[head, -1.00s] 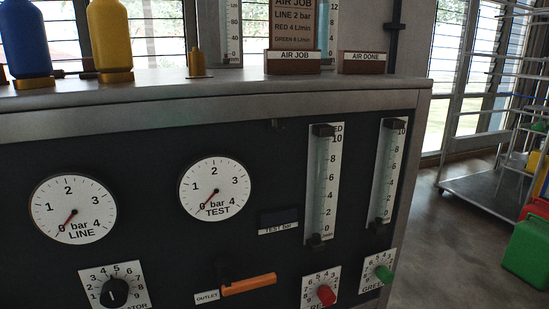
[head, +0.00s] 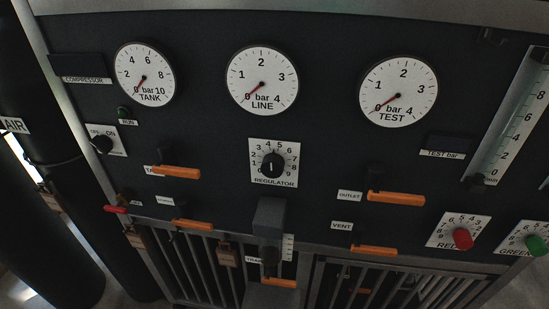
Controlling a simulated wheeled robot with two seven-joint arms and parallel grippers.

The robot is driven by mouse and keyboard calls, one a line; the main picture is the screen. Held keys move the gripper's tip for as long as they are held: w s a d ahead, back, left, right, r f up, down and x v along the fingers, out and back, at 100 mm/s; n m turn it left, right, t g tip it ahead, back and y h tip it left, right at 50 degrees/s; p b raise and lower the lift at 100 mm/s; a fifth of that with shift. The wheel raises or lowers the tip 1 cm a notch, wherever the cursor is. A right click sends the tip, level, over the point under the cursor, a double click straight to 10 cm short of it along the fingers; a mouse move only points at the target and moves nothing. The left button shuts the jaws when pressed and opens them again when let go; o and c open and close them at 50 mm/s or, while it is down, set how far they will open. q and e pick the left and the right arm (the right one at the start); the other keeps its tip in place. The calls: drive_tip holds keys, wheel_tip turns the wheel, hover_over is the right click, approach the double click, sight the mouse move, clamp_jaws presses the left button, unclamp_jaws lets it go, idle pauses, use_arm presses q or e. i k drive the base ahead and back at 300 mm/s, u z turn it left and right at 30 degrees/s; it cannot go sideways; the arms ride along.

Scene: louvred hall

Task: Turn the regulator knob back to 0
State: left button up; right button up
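The regulator knob (head: 272,165) is a round black knob with a white mark, on a white numbered plate (head: 291,177) labelled REGULATOR, in the middle of the panel in the head view. Its white mark stands nearly vertical, towards the 4 to 5 part of the scale at the top; the exact reading is too small to tell. The LINE gauge (head: 262,82) above it has its red needle at about 0. Neither of my grippers is in view, and nothing touches the knob.
TANK (head: 145,75) and TEST (head: 398,92) gauges flank the LINE gauge, with needles near 0. Orange-handled levers (head: 397,198) stick out around the knob. A grey block (head: 269,218) stands out below it. Red (head: 463,239) and green (head: 539,245) knobs are at right.

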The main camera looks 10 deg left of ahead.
sight(272, 166)
drive_tip(key=u, duration=1.6)
drive_tip(key=k, duration=1.25)
drive_tip(key=z, duration=1.45)
drive_tip(key=i, duration=1)
